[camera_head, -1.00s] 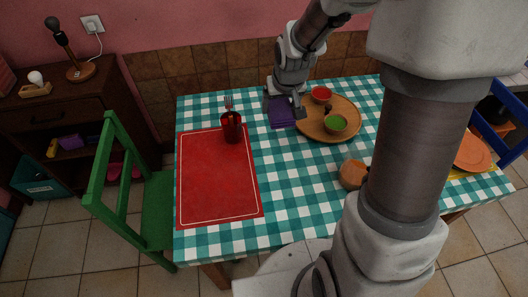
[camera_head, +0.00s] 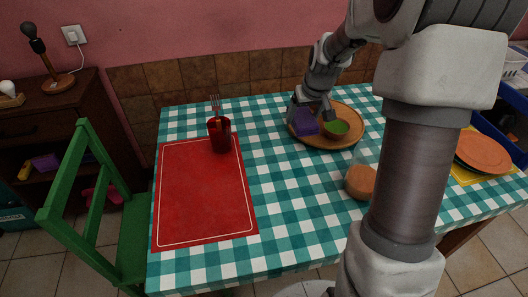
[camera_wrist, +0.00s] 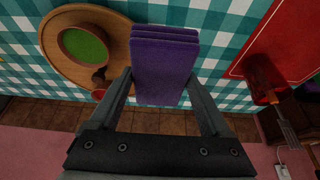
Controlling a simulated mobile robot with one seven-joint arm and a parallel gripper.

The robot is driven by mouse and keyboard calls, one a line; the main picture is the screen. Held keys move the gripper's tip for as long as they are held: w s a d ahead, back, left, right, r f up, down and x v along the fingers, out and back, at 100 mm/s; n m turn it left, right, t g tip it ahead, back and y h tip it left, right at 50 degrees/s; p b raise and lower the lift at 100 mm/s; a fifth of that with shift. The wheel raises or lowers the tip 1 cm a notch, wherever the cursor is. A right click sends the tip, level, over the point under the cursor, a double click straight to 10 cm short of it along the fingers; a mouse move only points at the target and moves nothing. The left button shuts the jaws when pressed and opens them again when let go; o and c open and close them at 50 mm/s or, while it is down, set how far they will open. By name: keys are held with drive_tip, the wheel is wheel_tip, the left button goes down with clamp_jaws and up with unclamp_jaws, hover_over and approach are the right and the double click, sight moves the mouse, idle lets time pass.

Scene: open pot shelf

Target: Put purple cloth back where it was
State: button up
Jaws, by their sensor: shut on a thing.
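The folded purple cloth (camera_head: 304,122) is between the fingers of my gripper (camera_head: 314,108), by the left rim of the round wooden tray (camera_head: 318,143). In the wrist view the layered cloth (camera_wrist: 164,65) lies between the two fingers (camera_wrist: 163,103), and my gripper is shut on it. It appears raised above the tablecloth and overlaps the tray rim. The tray holds a bowl with green contents (camera_head: 336,128), which also shows in the wrist view (camera_wrist: 84,45). A small red bowl (camera_wrist: 99,80) is partly hidden there.
A red cup (camera_head: 219,136) with a fork stands on a red placemat (camera_head: 205,195) to the left. An orange-brown jar (camera_head: 360,182) stands near my arm. A dark cabinet (camera_head: 60,115) with shelves holding small items, one purple (camera_head: 46,162), is beyond a green chair (camera_head: 85,190).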

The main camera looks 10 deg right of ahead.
drive_tip(key=shift+w+d+f, duration=0.1)
drive_tip(key=shift+w+f, duration=0.15)
drive_tip(key=shift+w, duration=0.05)
drive_tip(key=b, duration=0.3)
hover_over(263, 150)
drive_tip(key=s, duration=0.1)
drive_tip(key=f, duration=0.6)
drive_tip(key=shift+s+d+f, duration=0.1)
drive_tip(key=shift+s+f, duration=0.1)
drive_tip(key=shift+f+b, duration=0.4)
drive_tip(key=shift+f, duration=1.6)
drive_tip(key=shift+f, duration=0.25)
drive_tip(key=o, duration=1.3)
drive_tip(key=shift+c, duration=0.2)
drive_tip(key=shift+r, duration=0.2)
